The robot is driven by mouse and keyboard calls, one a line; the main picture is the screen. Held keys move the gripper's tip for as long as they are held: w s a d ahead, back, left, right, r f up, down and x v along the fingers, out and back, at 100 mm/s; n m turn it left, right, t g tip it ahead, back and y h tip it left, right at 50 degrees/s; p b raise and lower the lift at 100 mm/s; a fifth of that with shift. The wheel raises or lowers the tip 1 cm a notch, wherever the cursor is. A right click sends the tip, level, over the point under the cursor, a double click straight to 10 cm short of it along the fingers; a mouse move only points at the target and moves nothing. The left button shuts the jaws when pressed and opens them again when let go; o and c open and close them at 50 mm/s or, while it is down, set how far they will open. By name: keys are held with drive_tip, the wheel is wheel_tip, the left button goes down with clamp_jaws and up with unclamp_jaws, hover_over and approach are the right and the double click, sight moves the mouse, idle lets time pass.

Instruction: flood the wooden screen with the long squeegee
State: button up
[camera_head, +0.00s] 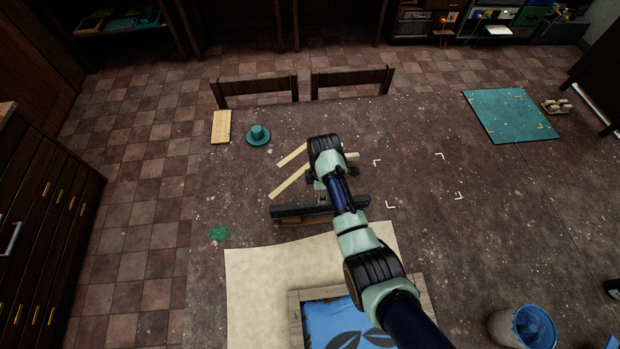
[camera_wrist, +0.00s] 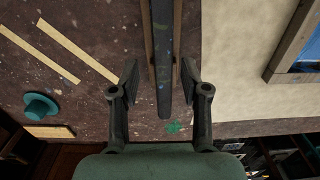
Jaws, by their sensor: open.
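The wooden screen lies on a cream sheet (camera_head: 265,265) at the bottom of the head view. Its pale wood frame (camera_head: 296,320) surrounds a blue mesh with dark leaf shapes (camera_head: 335,320), and my arm covers part of it. A frame corner shows in the wrist view (camera_wrist: 291,42). The long squeegee (camera_head: 290,213), a dark bar with brown wood along it, lies just beyond the sheet's far edge. In the wrist view my gripper (camera_wrist: 160,72) is open, one finger on each side of the squeegee (camera_wrist: 163,50), with visible gaps. My arm hides the fingers in the head view.
Pale wood strips (camera_head: 290,182) lie beyond the squeegee. A teal hat-shaped piece (camera_head: 258,135), a wood block (camera_head: 221,127) and a green splat (camera_head: 219,232) are at left. A blue bucket (camera_head: 535,325) stands lower right. A teal mat (camera_head: 510,115) lies far right; the table between is mostly clear.

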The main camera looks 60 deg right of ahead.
sight(320, 208)
drive_tip(key=shift+s+a+f, duration=0.15)
drive_tip(key=shift+f, duration=0.05)
drive_tip(key=shift+f+b, duration=0.25)
drive_tip(key=shift+b, duration=0.2)
wheel_tip(320, 208, down, 8)
drive_tip(key=b, duration=0.8)
drive_tip(key=shift+r, duration=0.5)
drive_tip(key=shift+c, duration=1.1)
drive_tip(key=shift+p, duration=0.3)
clamp_jaws()
drive_tip(key=shift+c, duration=1.5)
unclamp_jaws()
clamp_jaws()
drive_tip(key=shift+r, duration=0.15)
